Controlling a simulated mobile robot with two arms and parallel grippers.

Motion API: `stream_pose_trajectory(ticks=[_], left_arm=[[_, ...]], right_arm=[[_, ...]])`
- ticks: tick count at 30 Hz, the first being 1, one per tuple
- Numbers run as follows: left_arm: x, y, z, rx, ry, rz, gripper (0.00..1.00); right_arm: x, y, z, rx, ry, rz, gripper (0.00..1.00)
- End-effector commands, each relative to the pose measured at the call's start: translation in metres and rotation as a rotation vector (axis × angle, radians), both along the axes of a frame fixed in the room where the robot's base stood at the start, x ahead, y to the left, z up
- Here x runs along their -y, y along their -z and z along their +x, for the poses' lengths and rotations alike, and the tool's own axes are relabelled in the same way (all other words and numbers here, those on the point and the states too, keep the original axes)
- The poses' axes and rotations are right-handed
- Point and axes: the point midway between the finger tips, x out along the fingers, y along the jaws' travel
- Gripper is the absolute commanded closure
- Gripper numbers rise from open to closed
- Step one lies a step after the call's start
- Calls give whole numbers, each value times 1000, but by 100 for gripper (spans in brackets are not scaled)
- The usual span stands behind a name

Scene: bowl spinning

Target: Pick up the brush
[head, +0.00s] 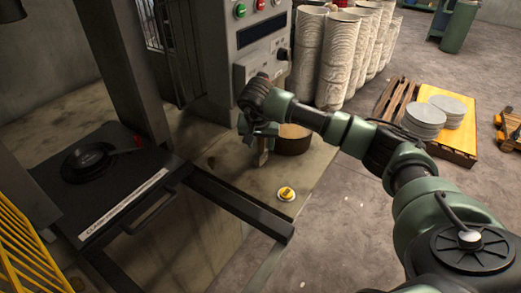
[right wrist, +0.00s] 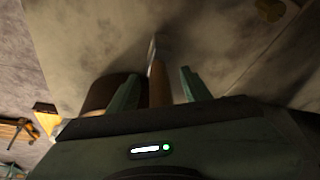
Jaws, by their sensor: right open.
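The brush (head: 263,156) is a thin upright piece with a light wooden handle, beside a round brown container (head: 295,145) on the machine's stone ledge. In the right wrist view the brush (right wrist: 157,82) lies between the two green fingers, with a paler end pointing away. My right gripper (head: 261,132) is open around the brush, with a visible gap on each side in the wrist view. The gripper partly hides the brush in the head view. The brown container (right wrist: 103,92) also shows left of the fingers in the wrist view. My left gripper is out of view.
A control panel (head: 262,38) with buttons rises behind the gripper. A yellow button (head: 286,193) sits on the ledge in front. A black plate (head: 70,195) with a dark round part is at left, and a dark metal frame (head: 235,203) crosses in front. Stacked pale discs (head: 308,60) stand behind.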

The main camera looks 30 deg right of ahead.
Motion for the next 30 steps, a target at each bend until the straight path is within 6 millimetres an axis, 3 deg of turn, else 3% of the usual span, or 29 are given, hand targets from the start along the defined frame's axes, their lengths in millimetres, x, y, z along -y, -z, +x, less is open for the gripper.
stream_pose_trajectory(ticks=[7,12,23,30], left_arm=[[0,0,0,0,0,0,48],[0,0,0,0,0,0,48],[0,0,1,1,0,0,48],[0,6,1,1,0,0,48]], right_arm=[[0,2,1,1,0,0,51],[0,2,1,1,0,1,99],[0,0,1,2,0,1,100],[1,-21,2,6,0,1,100]])
